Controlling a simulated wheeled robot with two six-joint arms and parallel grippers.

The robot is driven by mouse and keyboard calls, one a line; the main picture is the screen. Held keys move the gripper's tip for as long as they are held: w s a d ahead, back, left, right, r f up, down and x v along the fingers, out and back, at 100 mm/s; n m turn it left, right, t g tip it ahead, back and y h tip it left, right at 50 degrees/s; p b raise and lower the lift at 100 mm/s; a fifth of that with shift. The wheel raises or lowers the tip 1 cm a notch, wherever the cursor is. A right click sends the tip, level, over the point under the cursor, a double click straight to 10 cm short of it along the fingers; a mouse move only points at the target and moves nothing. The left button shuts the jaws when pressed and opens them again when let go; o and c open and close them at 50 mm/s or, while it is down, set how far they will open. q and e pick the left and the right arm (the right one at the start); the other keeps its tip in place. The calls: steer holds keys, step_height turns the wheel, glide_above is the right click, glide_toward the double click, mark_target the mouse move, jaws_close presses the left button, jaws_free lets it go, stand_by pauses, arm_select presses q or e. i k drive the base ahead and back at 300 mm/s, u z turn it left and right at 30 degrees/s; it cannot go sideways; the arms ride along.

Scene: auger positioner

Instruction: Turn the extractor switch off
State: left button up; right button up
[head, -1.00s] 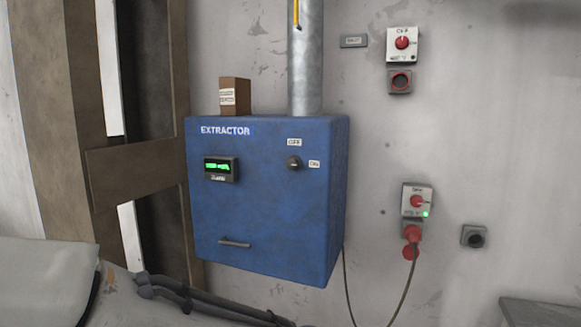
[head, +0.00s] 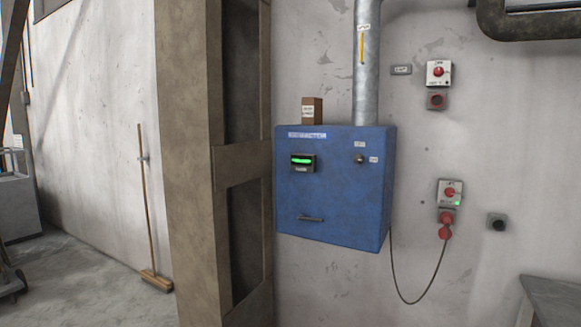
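The blue extractor box (head: 340,210) hangs on the wall right of the centre of the head view. Its round dark switch knob (head: 360,160) sits on the upper right of the front face. One small label (head: 360,144) is above the knob and another (head: 374,160) is to its right; their text is too small to read now, but a second ago they read OFF above and ON at the right. A small display (head: 302,163) on the box is lit green. Which way the knob points is too small to tell. Neither gripper is in view.
A grey pipe (head: 367,70) rises behind the box, and a small brown carton (head: 312,111) stands on top. Two red-knobbed wall switches (head: 439,73) (head: 450,193) are to the right; a cable (head: 398,292) hangs from the lower one. A brown column (head: 190,160) and a broom (head: 147,210) are left.

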mark_target(358, 159)
steer(key=u, duration=1)
steer(key=i, duration=1.3)
steer(key=z, duration=0.85)
